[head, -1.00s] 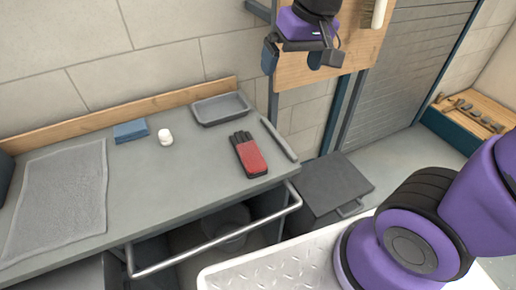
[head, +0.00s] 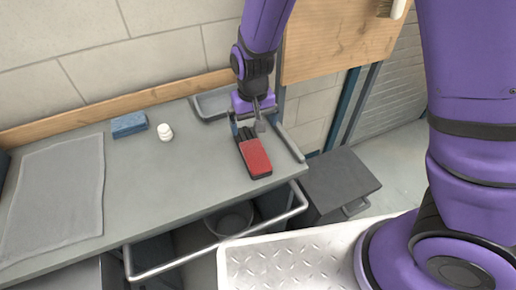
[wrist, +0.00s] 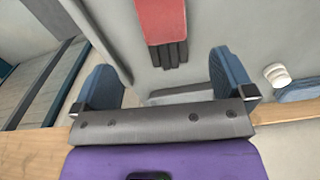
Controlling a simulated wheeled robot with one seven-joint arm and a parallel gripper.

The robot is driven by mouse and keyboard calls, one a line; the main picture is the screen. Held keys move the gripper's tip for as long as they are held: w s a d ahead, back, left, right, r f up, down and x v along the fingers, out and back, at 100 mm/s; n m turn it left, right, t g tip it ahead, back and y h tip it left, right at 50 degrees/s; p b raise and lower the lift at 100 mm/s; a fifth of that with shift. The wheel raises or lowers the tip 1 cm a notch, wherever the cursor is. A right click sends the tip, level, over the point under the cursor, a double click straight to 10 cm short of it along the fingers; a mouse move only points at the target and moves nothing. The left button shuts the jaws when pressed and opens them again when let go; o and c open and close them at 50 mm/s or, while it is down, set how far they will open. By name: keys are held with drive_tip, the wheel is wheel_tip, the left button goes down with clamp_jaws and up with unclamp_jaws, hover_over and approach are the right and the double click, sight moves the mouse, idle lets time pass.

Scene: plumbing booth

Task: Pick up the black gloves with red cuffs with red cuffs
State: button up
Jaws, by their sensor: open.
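The black gloves with red cuffs (head: 255,158) lie flat on the grey worktop, near its right end. The red cuff faces the front edge and the black fingers point to the back wall. In the wrist view the gloves (wrist: 163,25) are ahead of the jaws, with the black fingers nearer to me. My gripper (head: 247,122) is above the worktop at the finger end of the gloves. In the wrist view my gripper (wrist: 165,75) has its two blue fingers wide apart with nothing between them. Part of the black fingers is hidden behind the gripper in the head view.
A grey tray (head: 213,104) sits behind my gripper. A white bottle or cap (head: 165,132) and a blue block (head: 129,124) stand to the left. A grey mat (head: 55,195) lies farther left. A rail (head: 215,243) runs along the front edge.

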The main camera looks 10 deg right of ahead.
sight(253, 148)
wheel_tip(253, 148, down, 6)
drive_tip(key=shift+r, duration=0.2)
drive_tip(key=shift+a+f, duration=0.2)
drive_tip(key=shift+f, duration=2.5)
drive_tip(key=shift+c, duration=0.5)
drive_tip(key=c, duration=0.9)
drive_tip(key=shift+o, duration=0.2)
drive_tip(key=shift+r, duration=0.15)
